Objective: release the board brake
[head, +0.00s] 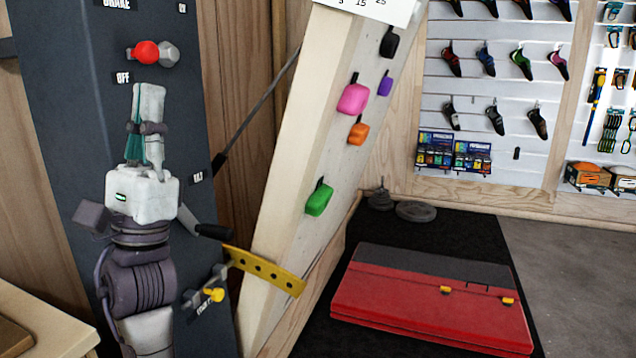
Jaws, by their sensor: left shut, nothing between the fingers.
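The brake lever (146,52) is a red ball knob beside a grey metal hub (169,54) on the dark blue-grey panel (60,60). The knob lies to the left of the hub. A "BRAKE" label (116,4) is above it and an "OFF" label (123,77) is below it. My left gripper (149,88) points upward just below the lever, in front of the panel. Its fingers are shut and empty, and in the picture the tips are a little below the knob. I cannot tell how far they stand from the panel. My right gripper is not in view.
A black-handled crank (212,231) and a yellow perforated bar (265,270) with a yellow knob (214,295) are low on the panel, right of my arm. The tilted climbing board (285,165) stands to the right. A red crash pad (430,308) lies on the floor.

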